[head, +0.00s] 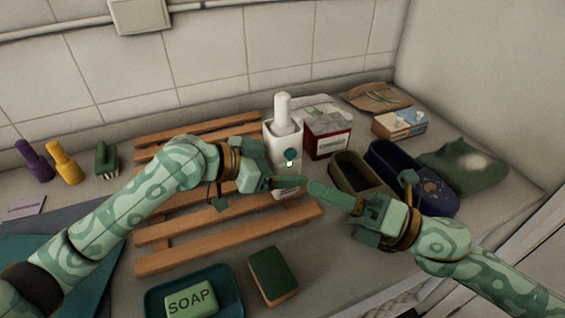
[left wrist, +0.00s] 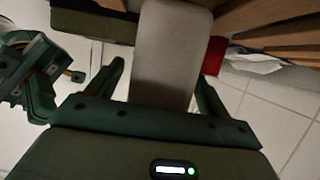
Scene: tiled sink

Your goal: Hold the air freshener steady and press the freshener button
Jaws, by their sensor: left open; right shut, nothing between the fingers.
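The air freshener (head: 283,130) is a white upright holder with a rounded white top and a round teal button (head: 290,155) on its front. It stands on the wooden slatted rack. My left gripper (head: 288,182) is low in front of it, partly hiding its lower part. In the left wrist view its open fingers (left wrist: 163,78) lie on either side of a pale block (left wrist: 172,50), apparently the freshener's body; contact is unclear. My right gripper (head: 335,195) is shut and empty, to the right of the left fingertips and below the button. It also shows in the left wrist view (left wrist: 70,75).
The wooden rack (head: 170,262) lies under and around my left arm. A red and white box (head: 327,137), an olive tray (head: 357,178) and a blue tray (head: 428,190) stand to the right. A soap dish (head: 225,285) and a sponge (head: 272,275) are in front.

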